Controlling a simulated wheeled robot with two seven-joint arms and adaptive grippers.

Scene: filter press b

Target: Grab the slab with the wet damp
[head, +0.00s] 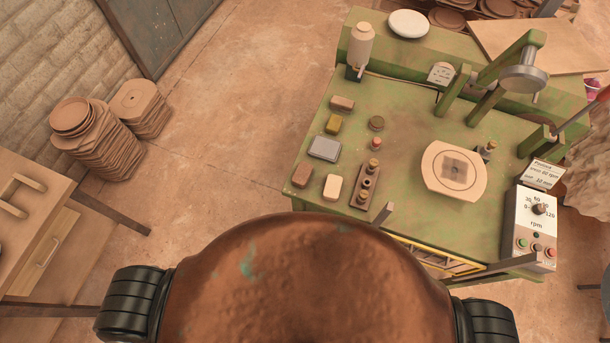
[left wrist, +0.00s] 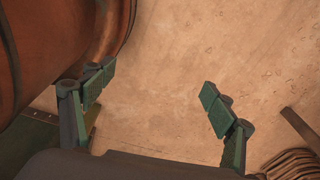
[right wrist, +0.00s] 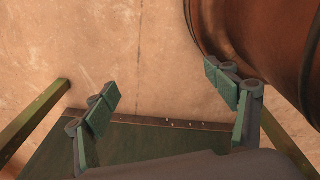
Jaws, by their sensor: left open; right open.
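A pale slab (head: 441,186) with two cut sides lies on the right half of the green table in the head view. Several small blocks lie at the table's left: a brown one (head: 342,103), an olive one (head: 333,124), a grey one (head: 324,148), a reddish one (head: 302,174) and a cream one (head: 333,187). Which surfaces are damp I cannot tell for sure. My left gripper (left wrist: 157,95) is open and empty over the floor. My right gripper (right wrist: 162,95) is open and empty near a green edge.
On the green table (head: 408,120) stand a bottle (head: 361,46), a wooden strip with knobs (head: 366,187), a lever press (head: 522,75) and an rpm control box (head: 536,225). Stacked bats (head: 100,138) stand on the floor at left. A wooden table (head: 40,215) is at far left.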

